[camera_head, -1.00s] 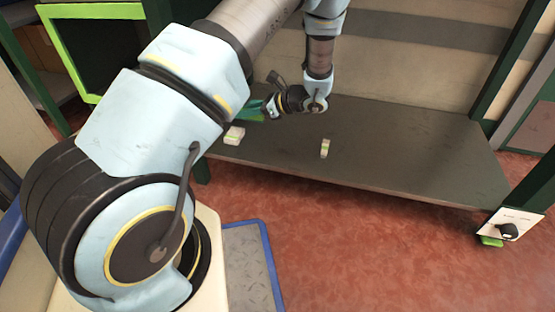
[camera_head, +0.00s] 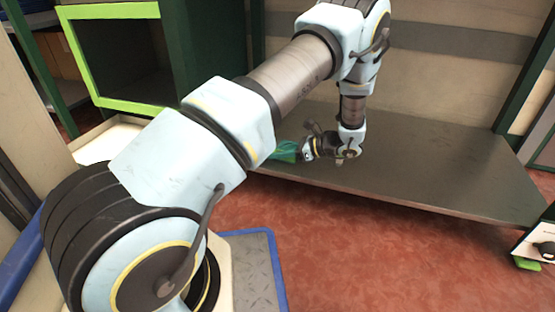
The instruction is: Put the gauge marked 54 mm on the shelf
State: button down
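My gripper (camera_head: 288,151) is at the end of my arm, low over the dark board (camera_head: 430,165), near its front edge. Its end points left and shows a green part; I cannot tell whether that is its fingers or something held. The finger opening is too small and partly hidden behind my arm. No gauge and no 54 mm marking can be made out now. My arm and wrist cover the left and middle front of the board.
A dark cabinet with a bright green frame (camera_head: 90,100) stands at the left. A pale tray (camera_head: 98,143) shows below it, partly behind my arm. The right half of the board is bare. A white box with a black knob (camera_head: 542,247) is at the right edge.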

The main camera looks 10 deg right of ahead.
jog(key=shift+f, duration=0.15)
jog(key=shift+f, duration=0.1)
jog(key=c, duration=1.2)
grip_release()
jog(key=shift+f, duration=0.1)
jog(key=o, duration=0.5)
jog(key=shift+c, duration=0.2)
